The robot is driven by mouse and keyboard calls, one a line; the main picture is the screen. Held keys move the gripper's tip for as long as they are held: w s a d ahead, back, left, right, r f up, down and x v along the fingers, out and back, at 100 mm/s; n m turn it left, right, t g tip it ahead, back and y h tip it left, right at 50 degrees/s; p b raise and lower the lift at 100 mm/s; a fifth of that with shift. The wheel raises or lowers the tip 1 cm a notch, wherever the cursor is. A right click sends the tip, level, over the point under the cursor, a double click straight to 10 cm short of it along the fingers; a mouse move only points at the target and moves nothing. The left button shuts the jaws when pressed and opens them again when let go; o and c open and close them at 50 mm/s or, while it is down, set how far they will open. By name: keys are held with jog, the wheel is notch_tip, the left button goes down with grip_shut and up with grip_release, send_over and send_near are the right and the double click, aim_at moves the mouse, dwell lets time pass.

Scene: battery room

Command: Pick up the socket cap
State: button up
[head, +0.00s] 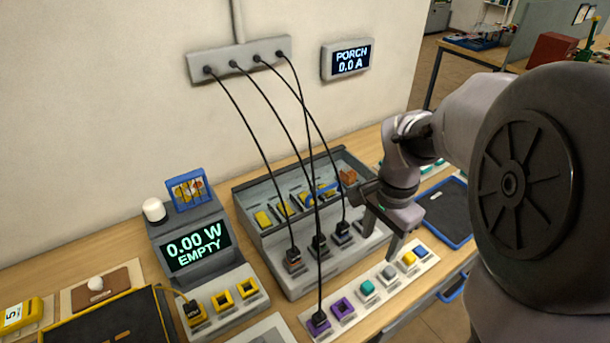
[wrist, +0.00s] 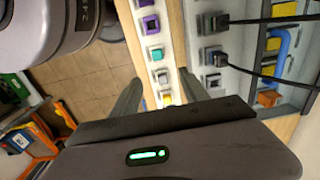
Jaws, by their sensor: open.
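My gripper (head: 380,245) is open and empty, above the right part of a pale strip (head: 330,332) at the bench's front edge. I cannot tell for certain which is the socket cap. In the wrist view, the grey piece (wrist: 162,76) and the yellow piece (wrist: 167,98) lie between my spread fingers (wrist: 160,85), apart from them; the teal piece (wrist: 156,53) lies farther up.
A black cable runs to the strip's left end. Other cables hang from a wall outlet bar (head: 240,58) into a grey sloped unit (head: 290,283) behind the strip. A meter reading EMPTY (head: 195,246) stands left. A dark blue-edged tray (head: 447,212) lies right.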

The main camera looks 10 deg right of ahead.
jog(key=b, duration=0.5)
send_over(368, 285)
jog(key=f, duration=1.2)
jog(key=shift+w+d+f, duration=0.1)
jog(key=shift+d+f, duration=0.1)
jog(key=shift+f, duration=0.05)
jog(key=f+b, duration=0.1)
jog(key=f, duration=0.1)
jog(key=f+b, duration=0.2)
jog(key=f, duration=0.1)
jog(key=shift+a+f, duration=0.2)
jog(key=shift+f, duration=0.15)
jog(key=shift+r, duration=0.15)
grip_shut()
